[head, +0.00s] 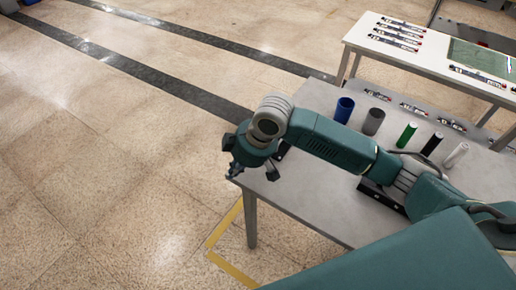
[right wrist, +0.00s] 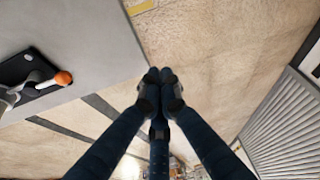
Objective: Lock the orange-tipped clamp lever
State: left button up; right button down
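The orange-tipped clamp lever (right wrist: 62,78) shows at the left of the right wrist view. Its white arm lies over a black base plate (right wrist: 22,68) on the grey table, near the table edge. In the head view I cannot make out the orange tip; my right arm covers part of the table. My right gripper (head: 238,168) hangs at the table's left corner in the head view. In the right wrist view its dark fingers (right wrist: 160,80) come together at the tips, with nothing seen between them. They are apart from the lever, over the floor. My left gripper is not in view.
The grey table (head: 325,222) carries a blue cylinder (head: 344,110), a grey one (head: 374,121), a green one (head: 407,134), a black one (head: 432,143) and a white one (head: 456,155). A white table (head: 365,38) stands behind. Open floor lies left.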

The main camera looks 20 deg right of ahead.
jog(key=w+d+r+m+h, duration=0.1)
jog(key=w+d+r, duration=0.5)
jog(key=w+d, duration=0.1)
jog(key=shift+w+d+r, duration=0.2)
jog(key=shift+d+r, duration=0.1)
jog(key=shift+d, duration=0.45)
jog(key=p+x, duration=0.1)
jog(key=x, duration=0.8)
jog(key=shift+w+f+p, duration=0.1)
jog(key=shift+f+p, duration=0.25)
jog(key=shift+f, duration=0.05)
jog(key=shift+s+d+r+p, duration=0.25)
jog(key=shift+s+d+p, duration=0.65)
jog(key=shift+s+d, duration=0.45)
jog(key=shift+s, duration=0.15)
jog(key=shift+w+a+f, duration=0.1)
